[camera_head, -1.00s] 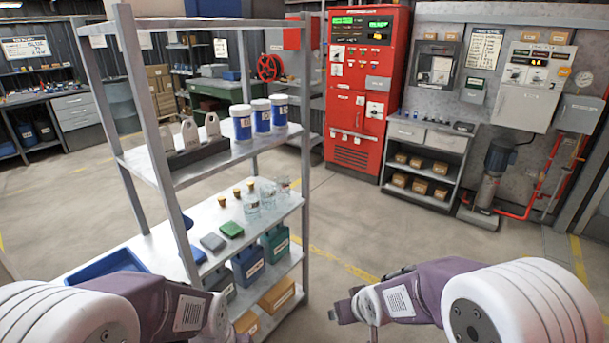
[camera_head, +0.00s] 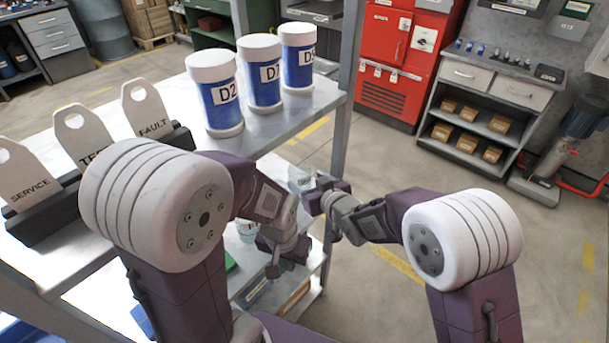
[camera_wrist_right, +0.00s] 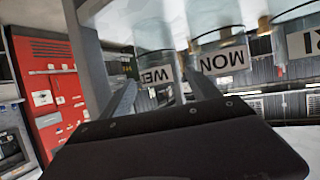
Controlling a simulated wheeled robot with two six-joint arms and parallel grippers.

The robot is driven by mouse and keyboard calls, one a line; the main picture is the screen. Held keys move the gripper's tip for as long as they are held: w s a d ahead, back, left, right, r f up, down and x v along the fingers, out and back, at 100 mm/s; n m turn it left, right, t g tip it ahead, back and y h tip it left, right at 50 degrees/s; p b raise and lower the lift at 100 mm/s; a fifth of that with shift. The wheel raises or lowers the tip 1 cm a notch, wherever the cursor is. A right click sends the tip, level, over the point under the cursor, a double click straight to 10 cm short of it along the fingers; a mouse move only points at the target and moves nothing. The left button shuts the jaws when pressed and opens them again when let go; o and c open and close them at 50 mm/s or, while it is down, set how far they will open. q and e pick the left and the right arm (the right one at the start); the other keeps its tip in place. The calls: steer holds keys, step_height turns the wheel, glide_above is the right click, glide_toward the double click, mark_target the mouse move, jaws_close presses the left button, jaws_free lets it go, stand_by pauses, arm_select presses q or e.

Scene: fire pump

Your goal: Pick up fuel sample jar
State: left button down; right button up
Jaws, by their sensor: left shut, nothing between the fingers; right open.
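The fuel sample jars are clear glass with white labels. In the right wrist view, which is upside down, one labelled WED (camera_wrist_right: 157,74) lies in line with the gap between my right gripper's fingers (camera_wrist_right: 165,88); I cannot tell if it is between them. Jars labelled MON (camera_wrist_right: 226,60) and one ending in RI (camera_wrist_right: 302,40) stand beside it. In the head view one jar (camera_head: 300,178) shows just behind my open right gripper (camera_head: 318,194), and another (camera_head: 247,232) is partly hidden by my left arm. My left gripper (camera_head: 273,262) is shut and empty, low near the shelf.
The upper shelf (camera_head: 285,122) holds blue-and-white canisters D2 (camera_head: 215,95), D1 (camera_head: 261,75) and D3 (camera_head: 297,58), and SERVICE, TEST and FAULT tags (camera_head: 147,108) in a black rack. A metal shelf post (camera_head: 346,110) stands near my right gripper. Floor to the right is open.

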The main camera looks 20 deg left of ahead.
mark_target(295, 172)
steer(key=shift+w+a+f, duration=0.1)
steer(key=shift+a, duration=0.15)
steer(key=x, duration=0.3)
steer(key=shift+w+f, duration=0.15)
steer(key=shift+w, duration=0.05)
steer(key=x, duration=0.5)
steer(key=shift+a+f, duration=0.1)
steer(key=shift+a, duration=0.05)
steer(key=c, duration=1.3)
step_height(295, 172, up, 10)
steer(key=p, duration=0.2)
